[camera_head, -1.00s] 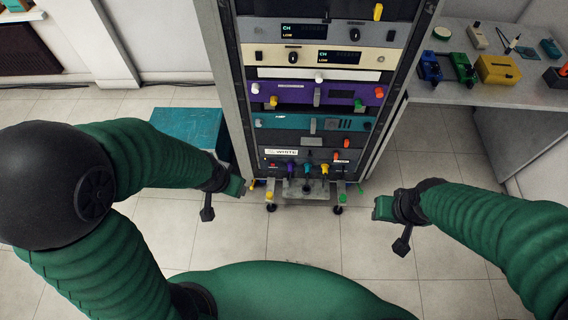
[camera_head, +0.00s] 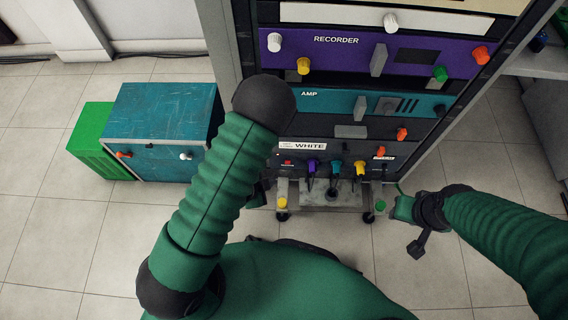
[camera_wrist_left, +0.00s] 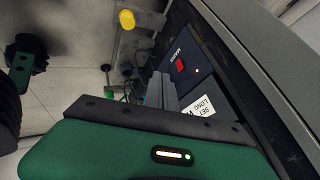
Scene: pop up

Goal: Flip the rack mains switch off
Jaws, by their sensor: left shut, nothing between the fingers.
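The rack's red mains switch (camera_head: 287,162) is on the dark bottom panel, left of the purple, teal and yellow plugs. In the left wrist view the red switch (camera_wrist_left: 180,66) sits beside a "MAINS" label and a small light. My left gripper (camera_wrist_left: 163,88) is shut and empty, its grey fingers in front of the panel near the switch; I cannot tell if they touch it. In the head view my left arm hides most of that gripper. My right gripper (camera_head: 400,208) hangs right of the rack's foot, apart from it; its jaw opening is unclear.
The purple recorder (camera_head: 340,62) and teal amp (camera_head: 335,118) are above the switch panel. A teal box (camera_head: 160,120) and green box (camera_head: 90,145) stand left of the rack. A yellow-topped foot (camera_head: 282,203) juts out low in front.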

